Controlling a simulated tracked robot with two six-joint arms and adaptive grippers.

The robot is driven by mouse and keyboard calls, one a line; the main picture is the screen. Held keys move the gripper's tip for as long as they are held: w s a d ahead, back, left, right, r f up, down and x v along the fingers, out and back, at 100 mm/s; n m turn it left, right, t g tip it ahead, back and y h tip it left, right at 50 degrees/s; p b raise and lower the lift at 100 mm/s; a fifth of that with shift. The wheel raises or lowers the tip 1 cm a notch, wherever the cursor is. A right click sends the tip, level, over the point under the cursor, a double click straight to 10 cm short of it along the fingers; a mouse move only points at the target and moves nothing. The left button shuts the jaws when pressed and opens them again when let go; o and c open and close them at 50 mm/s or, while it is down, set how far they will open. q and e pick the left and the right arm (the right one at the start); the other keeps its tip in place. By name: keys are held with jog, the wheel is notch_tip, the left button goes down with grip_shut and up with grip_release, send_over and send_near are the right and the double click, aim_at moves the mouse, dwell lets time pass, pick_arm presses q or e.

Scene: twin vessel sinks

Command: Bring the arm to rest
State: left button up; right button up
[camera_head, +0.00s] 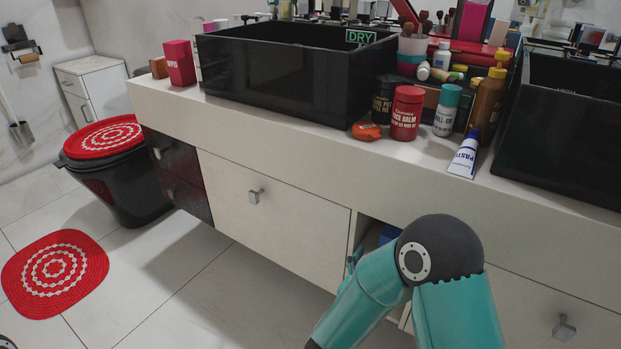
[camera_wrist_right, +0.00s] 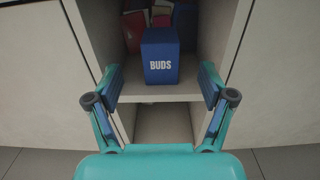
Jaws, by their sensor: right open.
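My right arm (camera_head: 415,285) is bent at the front of the vanity, in the lower middle of the head view. In the right wrist view my right gripper (camera_wrist_right: 161,82) is open, with its two fingers spread wide and nothing held between them. It faces an open shelf compartment in the vanity. A blue box marked BUDS (camera_wrist_right: 160,58) stands upright on the shelf (camera_wrist_right: 130,88), ahead of the gap between the fingers and apart from them. My left gripper is in neither view.
Red and blue items crowd behind the box. Cabinet panels flank the opening. The countertop (camera_head: 300,135) carries two black sinks (camera_head: 290,75), a red face balm jar (camera_head: 406,113), a paste tube (camera_head: 465,155) and several bottles.

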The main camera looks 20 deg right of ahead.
jog(key=s+f+m+g+y, duration=0.65)
jog(key=s+f+g, duration=0.75)
jog(key=s+f, duration=0.55)
jog(key=s+a+f+m+g+y+p, duration=0.1)
jog(key=s+a+f+m+g+y, duration=0.2)
jog(key=s+a+m+y, duration=0.35)
jog(key=a+f+m+t+y, duration=0.2)
jog(key=a+m+y, duration=0.2)
jog(key=a+m, duration=0.55)
jog(key=w+f+m+t+p, duration=0.1)
jog(key=w+f+m+t, duration=0.15)
jog(key=w+m, duration=0.25)
notch_tip(320, 180, up, 39)
jog(key=t+p, duration=0.1)
jog(key=p, duration=3.7)
jog(key=shift+w+m+y, duration=0.25)
jog(key=shift+m+y, duration=0.05)
jog(key=shift+m, duration=0.05)
